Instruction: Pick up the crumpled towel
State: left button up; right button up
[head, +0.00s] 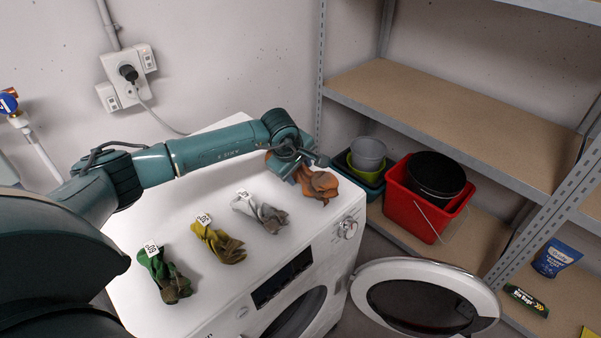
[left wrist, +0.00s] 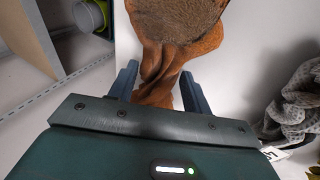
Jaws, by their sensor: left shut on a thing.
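An orange-brown crumpled towel (head: 320,184) lies at the far right end of the white washing machine's top (head: 225,280), near its front edge. My left gripper (head: 297,168) is down at the towel's back left end. In the left wrist view, the two fingers of my left gripper (left wrist: 159,75) stand on either side of a narrow, twisted part of the towel (left wrist: 180,25), shut on it. The wider, fuzzy brown part of the towel spreads beyond the fingertips. It appears to rest on the white top. My right gripper is not in view.
Grey-white (head: 260,211), yellow (head: 217,240) and green (head: 165,273) crumpled cloths with tags lie in a row on the machine. A round door (head: 365,300) stands open in front. A metal shelf (head: 450,110) and a red bucket (head: 415,208) are at the right.

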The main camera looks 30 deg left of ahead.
aim_at(298, 171)
pick_arm(q)
jog(key=shift+c, duration=0.7)
jog(key=shift+r, duration=0.15)
jog(key=shift+w+r, duration=0.1)
jog(key=shift+r, duration=0.2)
notch_tip(298, 171, up, 9)
jog(key=b, duration=0.2)
jog(key=s+d+m+g+h, duration=0.1)
jog(key=s+d+m, duration=0.2)
jog(key=s+m, duration=0.2)
jog(key=s+d+m+g+h+p, duration=0.1)
jog(key=s+d+m+h, duration=0.1)
jog(key=s+m, duration=0.3)
jog(key=s+d+f+m+g+h, duration=0.1)
jog(key=s+d+m, duration=0.3)
jog(key=s, duration=0.5)
jog(key=shift+s+d+m+g+h, duration=0.2)
jog(key=shift+m+g+h, duration=0.1)
jog(key=shift+m+h, duration=0.2)
jog(key=shift+d, duration=0.15)
